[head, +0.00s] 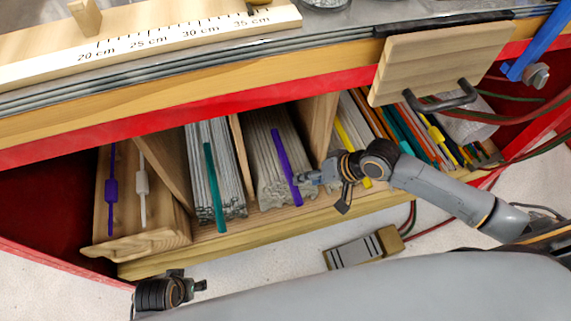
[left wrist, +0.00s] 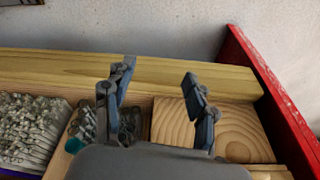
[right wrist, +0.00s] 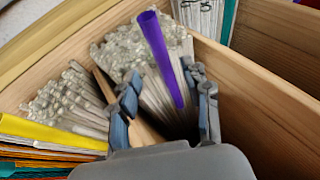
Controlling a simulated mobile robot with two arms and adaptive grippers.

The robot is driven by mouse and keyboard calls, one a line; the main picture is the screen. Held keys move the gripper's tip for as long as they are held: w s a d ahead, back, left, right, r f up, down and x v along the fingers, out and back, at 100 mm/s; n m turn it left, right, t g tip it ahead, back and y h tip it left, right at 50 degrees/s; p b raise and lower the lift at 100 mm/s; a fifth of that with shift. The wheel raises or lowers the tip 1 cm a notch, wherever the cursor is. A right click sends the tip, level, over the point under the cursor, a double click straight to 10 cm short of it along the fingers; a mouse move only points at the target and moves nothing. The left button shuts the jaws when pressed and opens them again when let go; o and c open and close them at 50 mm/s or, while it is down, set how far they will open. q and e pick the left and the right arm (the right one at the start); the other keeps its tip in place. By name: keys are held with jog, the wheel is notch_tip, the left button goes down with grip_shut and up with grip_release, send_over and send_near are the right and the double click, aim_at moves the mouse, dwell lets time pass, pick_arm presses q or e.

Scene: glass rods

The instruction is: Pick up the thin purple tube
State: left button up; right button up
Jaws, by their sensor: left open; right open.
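The thin purple tube (head: 286,166) lies on a bundle of clear glass rods (head: 265,150) in a wooden compartment under the bench, its near end sticking out. My right gripper (head: 312,180) is beside this near end in the head view. In the right wrist view, the tube (right wrist: 163,55) shows between the two open fingers of my right gripper (right wrist: 165,88), with no visible grip on it. My left gripper (head: 188,285) is low at the left front, apart from the tube. Its fingers (left wrist: 157,80) are open and empty in the left wrist view.
A teal tube (head: 214,185) lies on the rods one compartment left. Yellow (head: 347,145), orange and other coloured rods fill the right compartments. Wooden dividers (right wrist: 245,80) stand close to my right gripper. A purple piece with a thicker middle (head: 112,187) and a white one (head: 142,188) are at left.

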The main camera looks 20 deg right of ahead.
aim_at(286, 165)
jog(key=b+x, duration=0.1)
jog(key=x, duration=0.4)
jog(key=shift+a+b, duration=0.1)
jog(key=shift+b, duration=0.3)
pick_arm(q)
jog(key=w+v, duration=0.1)
jog(key=v, duration=0.5)
jog(key=shift+w+r, duration=0.3)
jog(key=shift+r, duration=0.2)
pick_arm(e)
grip_shut()
